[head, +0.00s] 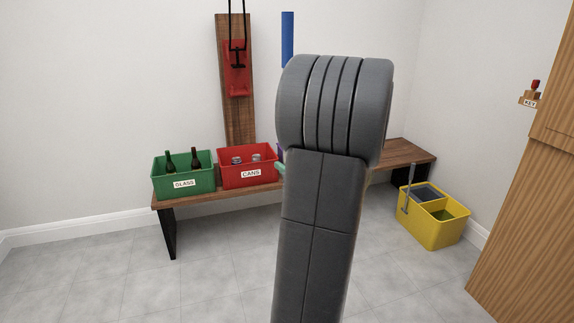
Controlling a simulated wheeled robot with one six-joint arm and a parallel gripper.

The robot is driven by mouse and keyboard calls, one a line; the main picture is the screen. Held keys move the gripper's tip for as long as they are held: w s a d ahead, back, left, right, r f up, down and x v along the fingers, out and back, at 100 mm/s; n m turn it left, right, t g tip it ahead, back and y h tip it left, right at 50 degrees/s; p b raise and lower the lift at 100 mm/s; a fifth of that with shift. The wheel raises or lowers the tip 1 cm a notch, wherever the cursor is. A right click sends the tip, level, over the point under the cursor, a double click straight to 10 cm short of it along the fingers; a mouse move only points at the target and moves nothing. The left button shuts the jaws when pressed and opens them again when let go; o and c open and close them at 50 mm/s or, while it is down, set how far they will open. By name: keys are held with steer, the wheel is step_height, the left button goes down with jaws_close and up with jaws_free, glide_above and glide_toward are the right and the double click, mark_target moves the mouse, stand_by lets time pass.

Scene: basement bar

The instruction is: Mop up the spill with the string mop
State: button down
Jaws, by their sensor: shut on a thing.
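A blue upright pole (287,40) shows above and behind the left side of my arm. It may be the mop's handle, but its lower part is hidden by my arm. No mop strings and no spill are visible. My gripper is hidden behind my own arm, which fills the middle of the view. A yellow mop bucket (431,237) with a grey upper part and a lever stands on the floor at right.
A wooden bench (405,153) runs along the wall. On it stand a green GLASS crate (184,184) with bottles and a red CANS crate (247,180) with cans. A red can crusher (237,68) hangs on a board. A wooden cabinet (525,225) stands at right. Tiled floor is clear at left.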

step_height(320, 180, down, 18)
steer(key=b, duration=1.4)
steer(key=shift+r, duration=0.15)
